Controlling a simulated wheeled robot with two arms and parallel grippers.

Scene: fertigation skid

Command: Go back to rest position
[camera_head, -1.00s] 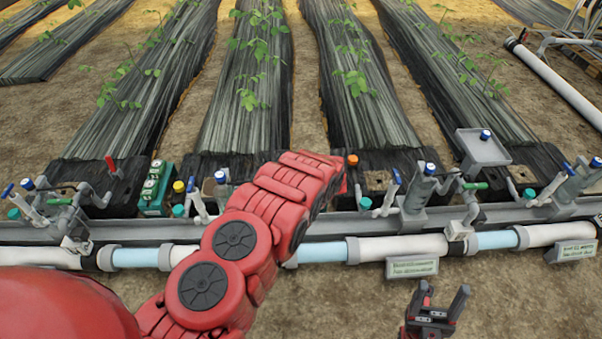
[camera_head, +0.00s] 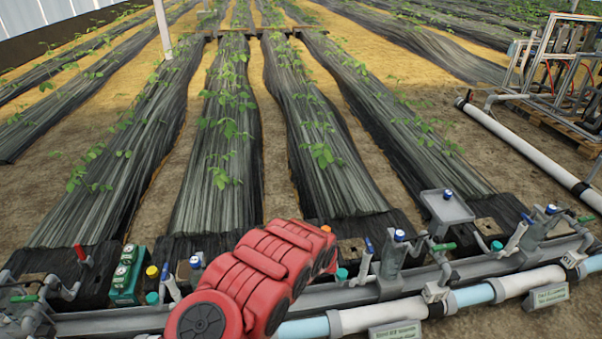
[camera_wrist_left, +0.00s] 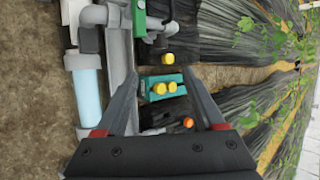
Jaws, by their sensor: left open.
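My red left arm (camera_head: 262,272) rises from the bottom of the head view over the grey pipe rail. Its gripper is hidden behind the arm there. In the left wrist view my left gripper (camera_wrist_left: 160,76) is open, with its two dark fingers spread and nothing between them. Beyond the fingers, a green box (camera_wrist_left: 158,87) with yellow knobs lies in line with the gap. I cannot tell how far it is. In the head view a green box (camera_head: 127,278) stands left of the arm. My right gripper is not in view.
A grey rail (camera_head: 345,292) with valves and taps runs across the front. A white and blue pipe (camera_head: 515,281) runs along its near side. A grey tray (camera_head: 447,207) stands right of the arm. Black-covered plant rows (camera_head: 218,185) stretch away behind. A pipe frame (camera_head: 535,85) stands far right.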

